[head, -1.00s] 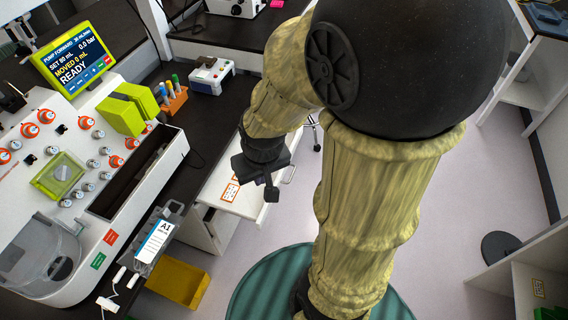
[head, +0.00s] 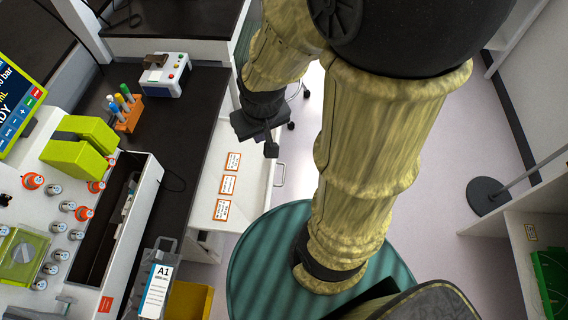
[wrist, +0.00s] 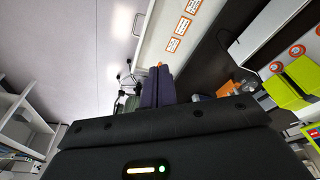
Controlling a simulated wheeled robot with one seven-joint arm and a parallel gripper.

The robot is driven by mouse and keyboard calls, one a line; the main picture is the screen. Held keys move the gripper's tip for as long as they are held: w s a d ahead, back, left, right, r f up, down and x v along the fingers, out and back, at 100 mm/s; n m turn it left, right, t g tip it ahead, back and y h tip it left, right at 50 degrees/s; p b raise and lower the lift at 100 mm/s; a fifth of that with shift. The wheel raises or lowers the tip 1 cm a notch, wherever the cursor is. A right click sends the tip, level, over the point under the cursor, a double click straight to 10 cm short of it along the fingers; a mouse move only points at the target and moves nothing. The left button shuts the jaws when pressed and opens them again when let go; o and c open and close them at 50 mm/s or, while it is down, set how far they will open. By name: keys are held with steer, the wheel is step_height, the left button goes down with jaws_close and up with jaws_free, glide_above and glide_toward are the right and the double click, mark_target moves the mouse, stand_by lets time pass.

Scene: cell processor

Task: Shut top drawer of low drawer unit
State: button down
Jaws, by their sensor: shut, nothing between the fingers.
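The low drawer unit (head: 208,243) is white and stands at the right edge of the dark bench, partly hidden beneath it. A white part with three orange-bordered labels (head: 228,185) and a pale bar handle (head: 280,174) juts out from the bench side; how far the top drawer is out cannot be told. The labels also show in the wrist view (wrist: 183,25), with the handle (wrist: 137,22) left of them. My gripper (head: 271,149) is dark, shut and empty. In the head picture it is above the handle, with a gap; its fingers (wrist: 158,86) show in the wrist view.
The dark bench (head: 190,125) holds a white control box (head: 163,78), an orange tube rack (head: 128,118) and a large white machine (head: 140,205). A round-based stand (head: 487,195) and shelving (head: 535,230) are at right. Pale floor (head: 430,180) lies open between.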

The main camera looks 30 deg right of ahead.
steer(key=w+d+f+m+y+b, duration=0.2)
steer(key=d+f+m+b, duration=0.3)
steer(key=f, duration=0.8)
steer(key=w+d+f+m+t+y+b, duration=0.1)
steer(key=w+d+f+m+y+b, duration=0.1)
steer(key=d+f+m+b, duration=0.4)
steer(key=w+d+f+m+t+y+b, duration=0.1)
steer(key=w+d+f+m+y+b, duration=0.2)
steer(key=f, duration=1.7)
steer(key=d+m+b, duration=0.3)
steer(key=m+b, duration=0.4)
steer(key=m, duration=0.3)
steer(key=shift+f+m, duration=0.15)
steer(key=shift+m, duration=0.25)
steer(key=x, duration=1)
steer(key=shift+b, duration=0.35)
steer(key=shift+w+a, duration=0.15)
steer(key=shift+w, duration=0.1)
